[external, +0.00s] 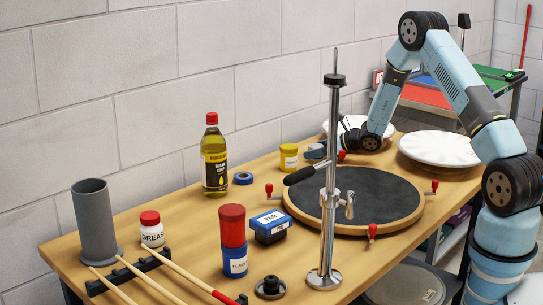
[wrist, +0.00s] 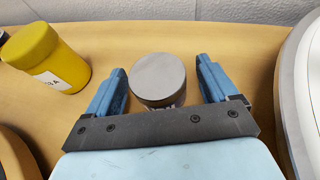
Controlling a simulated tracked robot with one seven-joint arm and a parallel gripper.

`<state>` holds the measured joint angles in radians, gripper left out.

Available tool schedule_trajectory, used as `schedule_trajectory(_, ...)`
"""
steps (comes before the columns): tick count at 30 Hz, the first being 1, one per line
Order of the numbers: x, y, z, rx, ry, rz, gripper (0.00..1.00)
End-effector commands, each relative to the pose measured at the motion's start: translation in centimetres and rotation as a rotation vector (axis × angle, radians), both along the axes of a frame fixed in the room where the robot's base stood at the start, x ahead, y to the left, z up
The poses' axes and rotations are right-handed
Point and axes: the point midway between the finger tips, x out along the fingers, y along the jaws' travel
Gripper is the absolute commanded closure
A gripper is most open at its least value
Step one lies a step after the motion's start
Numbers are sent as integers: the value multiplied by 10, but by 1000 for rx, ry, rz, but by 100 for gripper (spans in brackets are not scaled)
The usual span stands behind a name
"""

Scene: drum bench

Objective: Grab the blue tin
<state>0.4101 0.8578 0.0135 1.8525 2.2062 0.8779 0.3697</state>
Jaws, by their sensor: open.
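In the wrist view a round tin (wrist: 158,76) with a grey top stands on the bench between the two blue fingers of my gripper (wrist: 161,68). Gaps show on both sides of it, so the gripper is open and not holding it. Only a sliver of its labelled side shows, and its body colour is hard to tell. In the external view my gripper (external: 322,149) is low over the bench behind the black pad, where small blue shapes blend with the fingers.
A yellow jar (wrist: 48,60) stands just left of my gripper, also seen in the external view (external: 288,157). A black round pad (external: 355,195) with a metal stand (external: 331,180) is in front. A white drum head (external: 438,148) lies to the right. The wall is close behind.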

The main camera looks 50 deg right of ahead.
Motion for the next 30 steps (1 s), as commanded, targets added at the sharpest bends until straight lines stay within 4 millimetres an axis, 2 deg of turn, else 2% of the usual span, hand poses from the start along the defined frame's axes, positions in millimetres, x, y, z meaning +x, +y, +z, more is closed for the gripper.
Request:
schedule_trajectory(8, 2, 1, -1, 0, 0, 1, 14)
schedule_trajectory(26, 2, 1, 0, 0, 0, 1, 71)
schedule_trajectory(30, 2, 1, 0, 1, -1, 1, 71)
